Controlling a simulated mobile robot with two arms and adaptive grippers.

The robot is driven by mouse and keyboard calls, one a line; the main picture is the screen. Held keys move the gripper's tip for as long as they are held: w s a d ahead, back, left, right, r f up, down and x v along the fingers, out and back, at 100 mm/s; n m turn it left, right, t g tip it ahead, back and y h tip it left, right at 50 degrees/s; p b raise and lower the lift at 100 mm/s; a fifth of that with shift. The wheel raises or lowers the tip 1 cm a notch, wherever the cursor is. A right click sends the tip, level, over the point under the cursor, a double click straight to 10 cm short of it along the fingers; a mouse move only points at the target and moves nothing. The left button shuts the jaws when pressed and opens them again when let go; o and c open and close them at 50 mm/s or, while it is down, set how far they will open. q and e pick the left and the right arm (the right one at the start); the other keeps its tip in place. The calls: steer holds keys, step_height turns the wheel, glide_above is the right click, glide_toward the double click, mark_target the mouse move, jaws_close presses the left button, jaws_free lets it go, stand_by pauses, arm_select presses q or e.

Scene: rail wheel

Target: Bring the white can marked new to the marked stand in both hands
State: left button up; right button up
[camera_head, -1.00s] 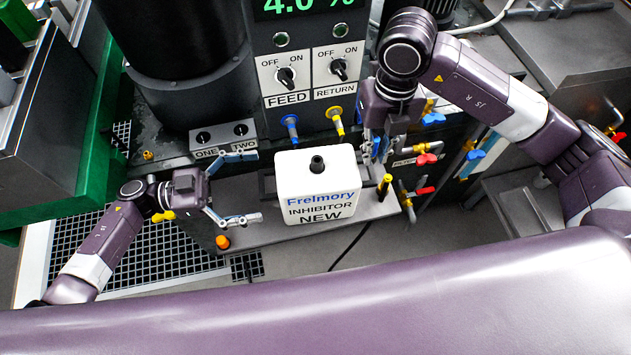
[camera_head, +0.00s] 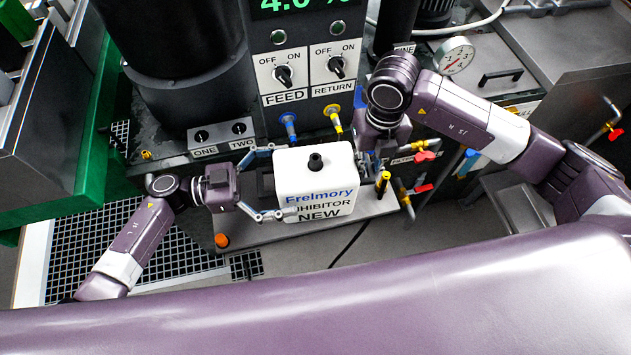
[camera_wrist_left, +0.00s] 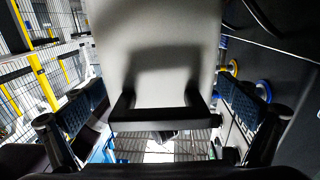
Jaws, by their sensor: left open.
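The white can (camera_head: 315,180) reads Frelmory INHIBITOR NEW and has a black cap. It is upright over a grey platform (camera_head: 262,234) below the panel. My left gripper (camera_head: 274,184) is open at the can's left side, one finger behind and the other across its front left edge. In the left wrist view, the can's pale side (camera_wrist_left: 155,40) with a dark handle (camera_wrist_left: 155,118) lies between the two open fingers (camera_wrist_left: 160,112). My right gripper (camera_head: 368,163) is at the can's right side, its fingers partly hidden. I cannot make out which surface is the marked stand.
The panel with FEED and RETURN knobs (camera_head: 310,78) stands behind the can. An orange knob (camera_head: 222,240) and a yellow-topped post (camera_head: 383,178) stand on the platform. Red-handled valves (camera_head: 425,156) are at right. A floor grating (camera_head: 75,255) is at left.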

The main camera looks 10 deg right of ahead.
arm_select(q)
steer(key=shift+d, duration=0.25)
steer(key=c, duration=2.2)
steer(key=shift+w+r, duration=0.15)
steer(key=shift+r, duration=0.15)
